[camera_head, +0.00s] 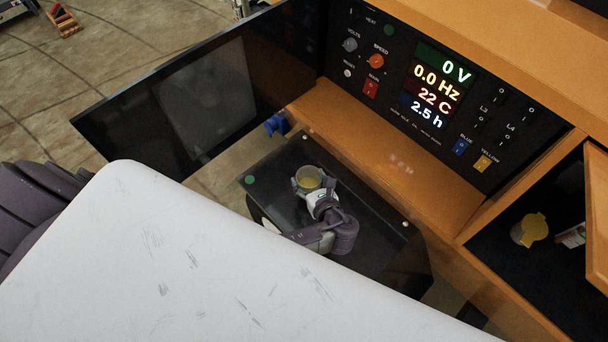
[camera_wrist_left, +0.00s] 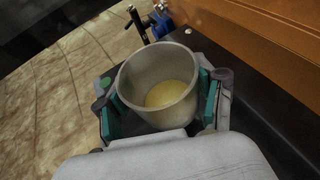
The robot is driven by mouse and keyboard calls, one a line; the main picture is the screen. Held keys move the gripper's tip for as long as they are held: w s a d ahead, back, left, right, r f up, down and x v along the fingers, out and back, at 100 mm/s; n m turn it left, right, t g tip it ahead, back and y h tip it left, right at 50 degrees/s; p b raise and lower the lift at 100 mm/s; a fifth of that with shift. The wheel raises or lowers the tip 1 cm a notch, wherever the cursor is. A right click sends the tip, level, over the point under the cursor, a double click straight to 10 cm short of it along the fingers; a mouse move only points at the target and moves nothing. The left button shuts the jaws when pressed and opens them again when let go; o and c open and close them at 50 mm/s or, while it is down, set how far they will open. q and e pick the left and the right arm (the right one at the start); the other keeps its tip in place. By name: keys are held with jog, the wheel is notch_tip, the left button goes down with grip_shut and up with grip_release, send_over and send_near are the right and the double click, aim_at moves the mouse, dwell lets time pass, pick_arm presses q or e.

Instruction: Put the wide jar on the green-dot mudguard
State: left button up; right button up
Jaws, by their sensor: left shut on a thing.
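The wide jar (camera_head: 309,178) is a round, open-topped grey cup with a yellowish inside bottom. It also shows in the left wrist view (camera_wrist_left: 158,85), roughly upright, with the fingers on both sides of it. My left gripper (camera_head: 308,184) is shut on the jar. The green-dot mudguard (camera_head: 275,170) is a dark flat plate with a green dot (camera_head: 250,180) near its left corner. The jar is over this plate; I cannot tell whether its base touches it. The dot also shows in the left wrist view (camera_wrist_left: 104,83), left of the jar. My right gripper is not in view.
A dark open panel (camera_head: 200,95) stands left of the plate. A control console (camera_head: 430,85) with lit readouts rises behind it. A blue clamp-like part (camera_head: 276,124) is at the plate's far edge. An open compartment at right holds a yellow-topped object (camera_head: 530,230).

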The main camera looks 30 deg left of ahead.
aim_at(303, 189)
pick_arm(q)
jog(key=shift+s+a+f, duration=0.3)
jog(key=shift+a+f, duration=0.05)
jog(key=shift+a, duration=0.1)
jog(key=shift+s+a+f, duration=0.2)
jog(key=shift+a+f, duration=0.1)
jog(key=shift+f, duration=0.15)
notch_tip(303, 189, down, 4)
jog(key=shift+d+r, duration=0.1)
jog(key=shift+r, duration=0.1)
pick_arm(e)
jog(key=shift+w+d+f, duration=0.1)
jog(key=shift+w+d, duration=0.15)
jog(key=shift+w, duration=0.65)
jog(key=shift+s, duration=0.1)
pick_arm(q)
jog(key=shift+f+b, duration=0.1)
jog(key=shift+b, duration=0.25)
jog(key=o, duration=1.2)
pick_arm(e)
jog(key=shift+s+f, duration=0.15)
